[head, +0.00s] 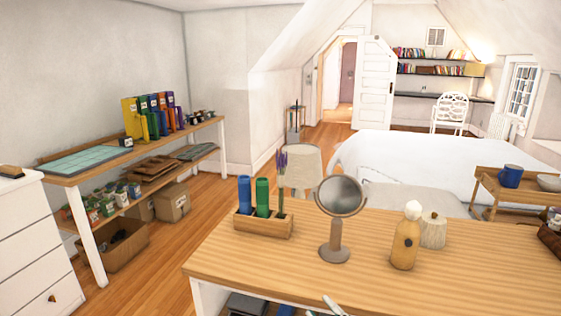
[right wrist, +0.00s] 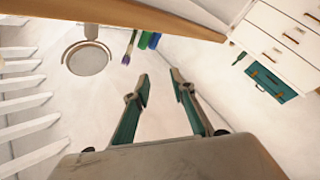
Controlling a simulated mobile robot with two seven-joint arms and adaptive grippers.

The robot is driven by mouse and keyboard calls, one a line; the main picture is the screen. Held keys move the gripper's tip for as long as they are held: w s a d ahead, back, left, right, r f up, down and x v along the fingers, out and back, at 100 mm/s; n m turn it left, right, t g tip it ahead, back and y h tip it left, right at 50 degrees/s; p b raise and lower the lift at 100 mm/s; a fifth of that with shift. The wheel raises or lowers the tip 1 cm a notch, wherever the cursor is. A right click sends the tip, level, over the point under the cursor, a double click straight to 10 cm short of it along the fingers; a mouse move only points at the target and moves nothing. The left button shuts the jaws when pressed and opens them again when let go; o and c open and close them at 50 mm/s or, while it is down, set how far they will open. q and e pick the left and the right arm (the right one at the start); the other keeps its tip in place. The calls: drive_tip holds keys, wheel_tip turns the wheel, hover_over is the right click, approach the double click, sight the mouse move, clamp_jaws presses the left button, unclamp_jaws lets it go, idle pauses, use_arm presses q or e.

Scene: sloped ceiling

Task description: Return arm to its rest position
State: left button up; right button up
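My right gripper (right wrist: 161,84) shows in the right wrist view with its two teal-and-grey fingers apart and nothing between them. In the head view only a small part of it (head: 331,306) shows at the bottom edge, in front of the wooden table (head: 460,275). The rest of my right arm is hidden below the frame. My left gripper and left arm are in neither view.
On the table stand a round mirror (head: 341,196), a wooden holder (head: 263,223) with blue and green cylinders, a wooden bottle (head: 405,240) and a ribbed jar (head: 433,231). White drawers (head: 35,255) stand left. Floor (head: 165,275) is clear between shelf and table.

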drive_tip(key=s+d+f+m+g+h, duration=0.3)
drive_tip(key=s+f, duration=0.6)
drive_tip(key=f, duration=0.5)
drive_tip(key=s+d+f+m+g+h, duration=0.4)
drive_tip(key=s+f, duration=0.6)
drive_tip(key=f, duration=0.4)
drive_tip(key=d+m+h, duration=0.1)
drive_tip(key=d+m, duration=0.1)
drive_tip(key=d, duration=0.1)
drive_tip(key=shift+d+m, duration=0.35)
drive_tip(key=shift+m, duration=0.05)
